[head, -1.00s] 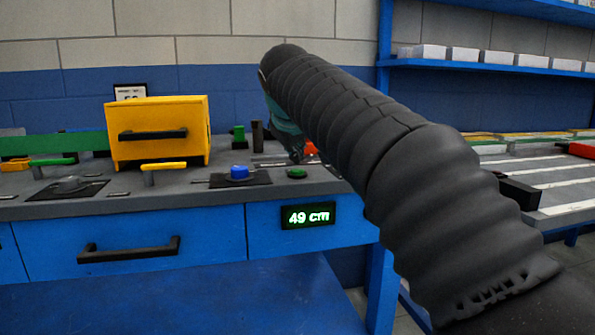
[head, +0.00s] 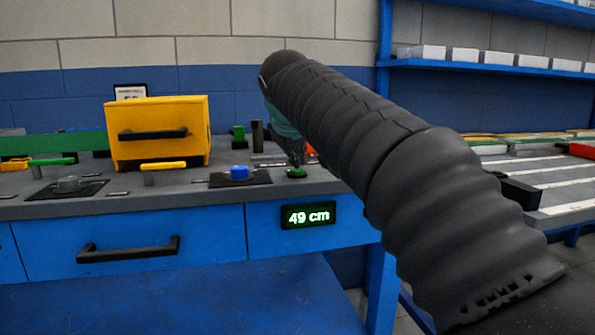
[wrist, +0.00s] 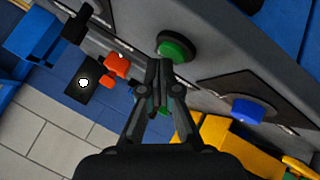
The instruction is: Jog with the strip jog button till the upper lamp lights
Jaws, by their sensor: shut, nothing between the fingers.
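A green round button (head: 296,173) sits on the grey bench top, right of a blue button. It also shows in the wrist view (wrist: 175,47), just beyond my fingertips. My gripper (wrist: 160,66) is shut and empty, its tips at the near edge of the green button. In the head view my gripper (head: 297,163) is directly above it, partly hidden by my arm; I cannot tell whether it touches. In the wrist view a dark square panel (wrist: 76,72) bears a bright white spot (wrist: 83,83); I cannot tell whether this is the upper lamp. No lamp is clear in the head view.
A blue button (head: 239,172) on a dark plate stands left of the green one. A yellow box (head: 158,111) with a black handle and a yellow lever (head: 163,166) are further left. A display (head: 308,215) on the bench front reads 49 cm. A red object (wrist: 117,65) lies near my gripper.

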